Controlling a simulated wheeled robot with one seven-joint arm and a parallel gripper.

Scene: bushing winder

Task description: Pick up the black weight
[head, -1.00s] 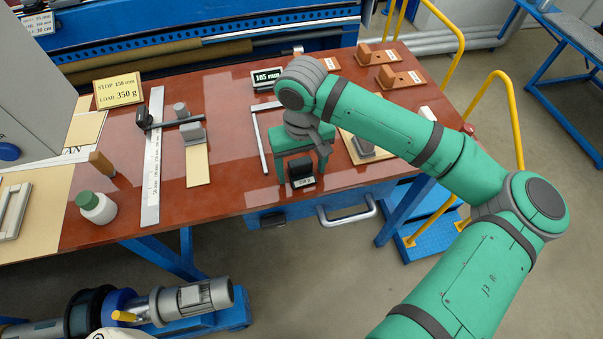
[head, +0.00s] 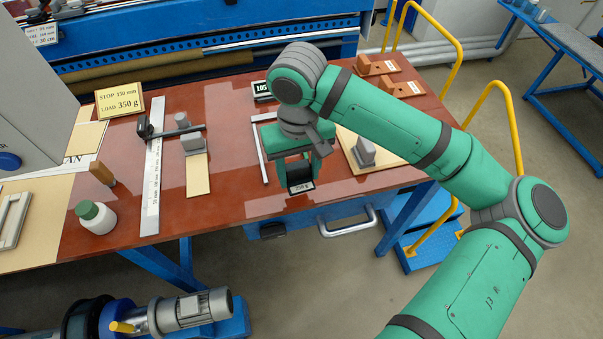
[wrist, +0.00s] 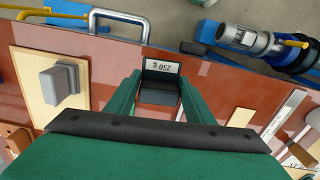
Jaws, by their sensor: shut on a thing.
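The black weight (head: 300,174) is a small dark block with a white 250 g label at its front. It is near the front edge of the red-brown table (head: 225,205), right of the middle. My gripper (head: 300,169) points down over it with a finger on each side, shut on the weight. In the wrist view the weight (wrist: 159,87) sits between the two green fingers (wrist: 158,98), label towards the table's front edge. Whether there is a gap under the weight is hard to tell.
A grey weight (head: 365,151) stands on a pale board to the right. Another grey block (head: 193,143), a long ruler (head: 152,185) and a white bottle with a green cap (head: 95,217) are to the left. A sign (head: 119,101) reads stop 150 mm, load 350 g. Bare tabletop lies left of my gripper.

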